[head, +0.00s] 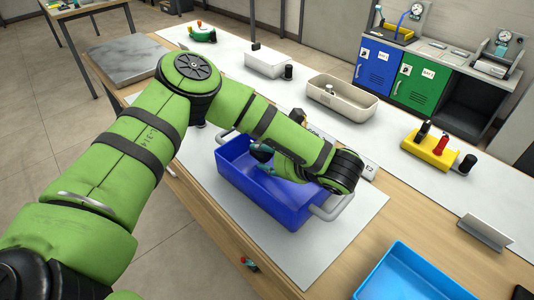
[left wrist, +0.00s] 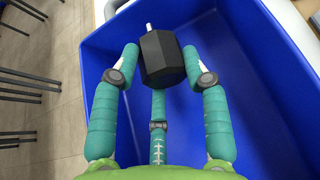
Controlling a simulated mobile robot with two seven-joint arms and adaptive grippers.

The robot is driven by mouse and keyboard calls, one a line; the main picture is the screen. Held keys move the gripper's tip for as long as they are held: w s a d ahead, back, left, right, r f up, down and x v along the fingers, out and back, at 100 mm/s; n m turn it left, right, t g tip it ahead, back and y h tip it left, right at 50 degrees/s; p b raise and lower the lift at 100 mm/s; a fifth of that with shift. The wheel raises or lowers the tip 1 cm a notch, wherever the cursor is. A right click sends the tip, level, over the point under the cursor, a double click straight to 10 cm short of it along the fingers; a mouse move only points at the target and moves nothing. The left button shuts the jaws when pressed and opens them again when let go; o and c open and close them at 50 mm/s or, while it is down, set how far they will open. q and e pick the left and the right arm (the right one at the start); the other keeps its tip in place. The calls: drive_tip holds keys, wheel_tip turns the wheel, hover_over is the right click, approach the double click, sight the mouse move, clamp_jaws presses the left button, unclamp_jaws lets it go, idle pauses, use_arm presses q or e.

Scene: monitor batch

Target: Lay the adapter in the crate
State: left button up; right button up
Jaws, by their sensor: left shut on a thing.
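The adapter (left wrist: 161,58) is a black faceted block with a short pale stub at its far end. In the left wrist view it sits between the teal fingers of my left gripper (left wrist: 160,68), which is shut on it. The blue crate (head: 250,197) with grey handles stands on a pale mat; its blue inside (left wrist: 262,85) surrounds the adapter in the left wrist view. In the head view my left gripper (head: 264,160) is at the crate's opening, partly covered by my forearm, and the adapter is hard to make out. I cannot tell whether the adapter touches the crate. My right gripper is not in view.
A light-blue tray (head: 415,275) lies near the front right. Behind the crate stand a beige bin (head: 342,98), a white box (head: 267,64) and a yellow holder (head: 430,150) with dark and red items. A grey slab (head: 128,60) lies at the far left.

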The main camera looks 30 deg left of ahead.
use_arm(q)
drive_tip(key=o, duration=1.2)
drive_tip(key=shift+o, duration=0.2)
drive_tip(key=v, duration=1.2)
drive_tip(key=shift+r, duration=0.1)
